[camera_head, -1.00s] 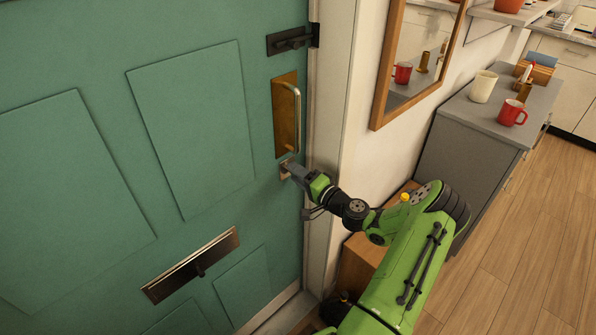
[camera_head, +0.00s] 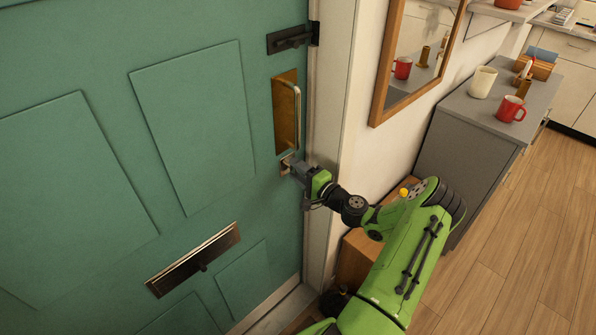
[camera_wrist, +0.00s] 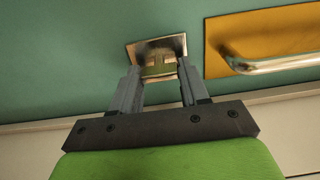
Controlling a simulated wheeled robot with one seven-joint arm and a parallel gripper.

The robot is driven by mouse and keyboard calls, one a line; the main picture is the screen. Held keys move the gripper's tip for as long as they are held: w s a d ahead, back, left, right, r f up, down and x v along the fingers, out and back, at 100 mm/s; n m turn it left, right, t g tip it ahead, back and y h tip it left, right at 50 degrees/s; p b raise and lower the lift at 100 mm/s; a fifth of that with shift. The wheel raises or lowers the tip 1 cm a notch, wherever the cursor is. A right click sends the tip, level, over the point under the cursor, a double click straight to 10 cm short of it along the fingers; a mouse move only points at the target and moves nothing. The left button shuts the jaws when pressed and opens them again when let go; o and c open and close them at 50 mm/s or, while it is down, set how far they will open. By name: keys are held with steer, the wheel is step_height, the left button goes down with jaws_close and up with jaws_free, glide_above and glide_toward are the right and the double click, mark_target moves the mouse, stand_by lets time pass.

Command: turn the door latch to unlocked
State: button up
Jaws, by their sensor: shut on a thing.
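The green door (camera_head: 195,130) fills the left of the head view. The door latch (camera_head: 286,163) is a small metal plate with a turn piece, just below the brass pull handle (camera_head: 287,112). In the wrist view the latch (camera_wrist: 177,43) is at top centre, and its turn piece sits between my fingertips. My gripper (camera_head: 293,167) reaches the latch from the right. In the wrist view my gripper (camera_wrist: 158,72) is shut on the turn piece, with a finger on each side. The fingers partly hide the latch.
A dark bolt (camera_head: 291,39) is above the handle and a mail slot (camera_head: 193,259) is low on the door. A framed mirror (camera_head: 418,55) hangs right of the door frame. A grey cabinet (camera_head: 462,155) carries a cream cup (camera_head: 483,82) and a red mug (camera_head: 511,109).

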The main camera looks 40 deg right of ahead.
steer(key=o, duration=1.1)
steer(key=shift+c, duration=0.2)
steer(key=shift+s, duration=0.1)
steer(key=s+p, duration=0.1)
steer(key=s, duration=1.4)
steer(key=shift+s+d, duration=0.2)
steer(key=shift+s, duration=0.1)
steer(key=w+a+r+n+g+y+p, duration=0.1)
steer(key=w+a+r+n+g+y, duration=0.2)
steer(key=a, duration=0.4)
steer(key=w+a+r+n+g+y+p, duration=0.1)
steer(key=a+r+n+g, duration=0.1)
steer(key=a+n+g, duration=0.4)
steer(key=w+a+r+n+g+y+p, duration=0.1)
steer(key=a+r+n+g, duration=0.25)
steer(key=a, duration=0.45)
steer(key=s+a+r+n+h+p, duration=0.1)
steer(key=s+a+r+n+h, duration=0.1)
steer(key=s+a+r, duration=0.3)
steer(key=s+a+r+n+h+p, duration=0.1)
steer(key=s+a+r+n+h, duration=0.2)
steer(key=s+r, duration=0.7)
steer(key=shift+a+h, duration=0.3)
steer(key=shift+a, duration=0.7)
